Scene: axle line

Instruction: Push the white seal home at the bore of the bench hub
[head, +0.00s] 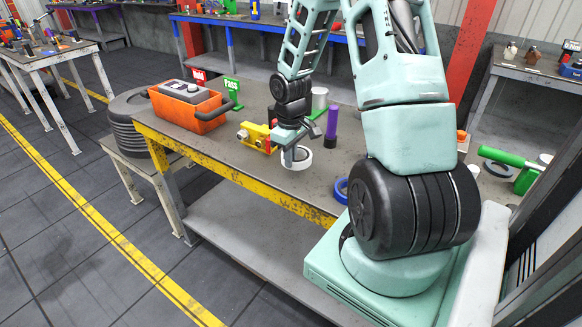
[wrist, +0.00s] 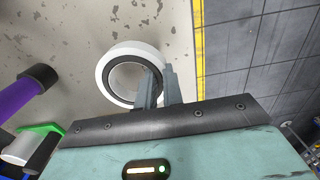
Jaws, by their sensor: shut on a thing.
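The white seal (head: 297,165) is a broad white ring at the bench's front edge, below my gripper (head: 288,154). In the wrist view the seal (wrist: 107,64) shows its round opening, with grey bench surface seen through it. My gripper (wrist: 160,88) is shut on the seal's near right wall, one finger at the opening and one outside. The seal lies flat; I cannot tell whether it touches the bench. I cannot make out for sure which part is the bench hub or see its bore.
A purple cylinder (head: 331,123) and a grey cylinder (head: 319,98) with green stand behind the seal. A yellow part (head: 256,136) is to its left, with an orange bin (head: 190,122) beyond. A blue ring (head: 341,190) lies to the right. The yellow bench edge (head: 235,180) is close.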

